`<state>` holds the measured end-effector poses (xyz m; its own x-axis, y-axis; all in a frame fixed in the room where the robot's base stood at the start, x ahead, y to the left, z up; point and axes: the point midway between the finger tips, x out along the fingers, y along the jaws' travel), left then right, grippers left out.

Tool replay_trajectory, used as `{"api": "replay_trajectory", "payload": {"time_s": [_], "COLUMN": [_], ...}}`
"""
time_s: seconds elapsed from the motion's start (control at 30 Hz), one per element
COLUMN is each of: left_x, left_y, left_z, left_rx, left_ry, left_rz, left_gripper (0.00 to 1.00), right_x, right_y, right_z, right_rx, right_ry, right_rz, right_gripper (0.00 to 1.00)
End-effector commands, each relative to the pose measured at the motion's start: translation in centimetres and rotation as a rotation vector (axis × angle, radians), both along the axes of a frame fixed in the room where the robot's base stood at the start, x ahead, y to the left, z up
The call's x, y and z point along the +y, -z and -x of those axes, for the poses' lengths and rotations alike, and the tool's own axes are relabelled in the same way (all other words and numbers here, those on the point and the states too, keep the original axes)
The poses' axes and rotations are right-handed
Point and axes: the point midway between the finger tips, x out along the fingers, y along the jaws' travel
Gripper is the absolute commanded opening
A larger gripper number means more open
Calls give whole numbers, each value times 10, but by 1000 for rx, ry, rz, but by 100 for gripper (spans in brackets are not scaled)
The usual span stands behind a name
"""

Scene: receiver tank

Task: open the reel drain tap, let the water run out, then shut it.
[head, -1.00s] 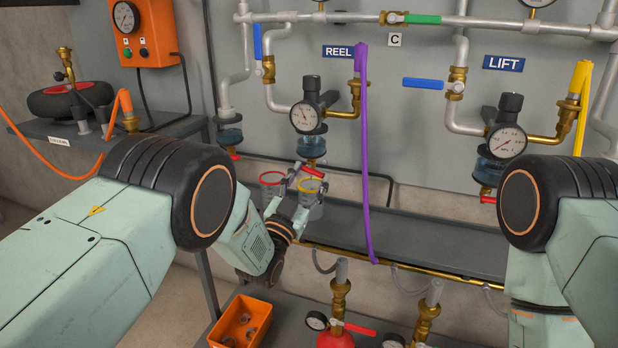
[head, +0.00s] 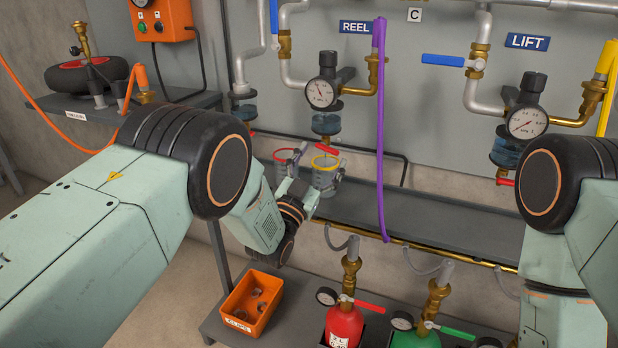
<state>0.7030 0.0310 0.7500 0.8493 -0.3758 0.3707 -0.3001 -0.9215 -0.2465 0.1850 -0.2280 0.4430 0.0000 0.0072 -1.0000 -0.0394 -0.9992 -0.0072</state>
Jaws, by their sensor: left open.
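The REEL unit (head: 323,93) hangs on the back wall under the REEL sign (head: 355,27), with a gauge and a clear blue bowl (head: 326,123) below. Its red drain tap (head: 327,148) sits under the bowl, its handle slightly slanted; I cannot tell whether it is open or shut. A clear cup with a yellow rim (head: 326,178) stands just below the tap. My left gripper (head: 318,172) is open in front of this cup, its fingers apart, just below the tap; I cannot tell whether it touches anything. My right gripper is not in view; only my right arm shows.
A red-rimmed cup (head: 287,157) stands left of the yellow-rimmed one. A purple hose (head: 380,150) hangs to their right. The LIFT unit (head: 522,120) is farther right. An orange bin (head: 252,303) and red and green bottles (head: 344,326) stand on a lower shelf.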

Motion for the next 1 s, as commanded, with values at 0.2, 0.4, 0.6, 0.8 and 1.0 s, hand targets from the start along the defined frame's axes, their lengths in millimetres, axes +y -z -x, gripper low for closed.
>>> {"api": "replay_trajectory", "payload": {"time_s": [0.2, 0.4, 0.6, 0.8, 1.0], "left_x": [15, 30, 39, 41, 41], "left_y": [15, 29, 38, 40, 40], "left_z": [32, 65, 86, 92, 92], "left_rx": [5, 4, 2, 0, 0], "left_ry": [-2, -2, -1, -1, -1], "left_rz": [-1, -1, 0, 0, 0], "left_gripper": [77, 77, 77, 77, 77], "right_x": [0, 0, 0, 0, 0], "right_y": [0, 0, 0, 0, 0], "right_z": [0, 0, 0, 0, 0], "right_rx": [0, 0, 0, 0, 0], "right_ry": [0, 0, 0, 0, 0], "right_rz": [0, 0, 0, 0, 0], "right_gripper": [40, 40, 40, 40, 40]}}
